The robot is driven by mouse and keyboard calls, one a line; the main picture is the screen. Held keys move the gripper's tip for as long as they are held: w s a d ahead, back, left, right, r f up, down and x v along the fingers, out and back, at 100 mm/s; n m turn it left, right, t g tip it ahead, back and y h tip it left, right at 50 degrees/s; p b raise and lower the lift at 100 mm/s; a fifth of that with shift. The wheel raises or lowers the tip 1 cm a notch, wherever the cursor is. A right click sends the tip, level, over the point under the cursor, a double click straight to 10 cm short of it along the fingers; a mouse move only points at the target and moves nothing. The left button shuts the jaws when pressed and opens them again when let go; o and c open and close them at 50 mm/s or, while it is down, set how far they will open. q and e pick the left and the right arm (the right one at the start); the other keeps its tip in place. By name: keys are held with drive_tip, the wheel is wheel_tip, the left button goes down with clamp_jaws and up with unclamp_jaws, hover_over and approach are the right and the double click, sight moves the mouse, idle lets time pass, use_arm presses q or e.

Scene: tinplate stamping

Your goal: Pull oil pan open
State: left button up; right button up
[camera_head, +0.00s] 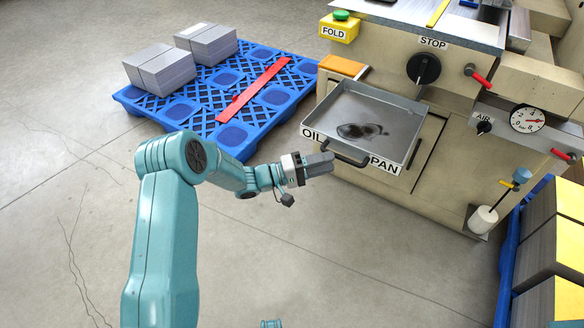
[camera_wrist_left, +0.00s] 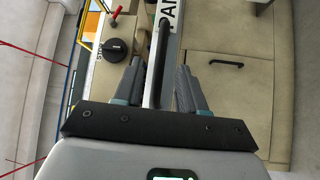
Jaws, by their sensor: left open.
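The oil pan (camera_head: 392,105) is a grey metal tray with a dark oil puddle in it. It stands out from the front of the beige machine, and much of its inside shows. Its white front reads OIL PAN and carries a dark bar handle (camera_head: 345,154). My left gripper (camera_head: 326,160) is open at the handle's left part. In the left wrist view the handle (camera_wrist_left: 157,70) runs between the two open fingers (camera_wrist_left: 158,88), with a gap on each side. Whether a finger touches it cannot be told. My right gripper is not in view.
The machine has a STOP knob (camera_head: 424,68), a yellow FOLD box (camera_head: 340,27) and an AIR gauge (camera_head: 526,119). A blue pallet (camera_head: 190,112) with grey stacks and a red bar lies to the left. Yellow-topped stacks stand at the right. The floor before the pan is clear.

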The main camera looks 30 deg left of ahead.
use_arm(q)
drive_tip(key=p+v, duration=0.1)
drive_tip(key=v, duration=1.1)
drive_tip(key=shift+s+a+p, duration=0.25)
drive_tip(key=shift+a+p, duration=0.05)
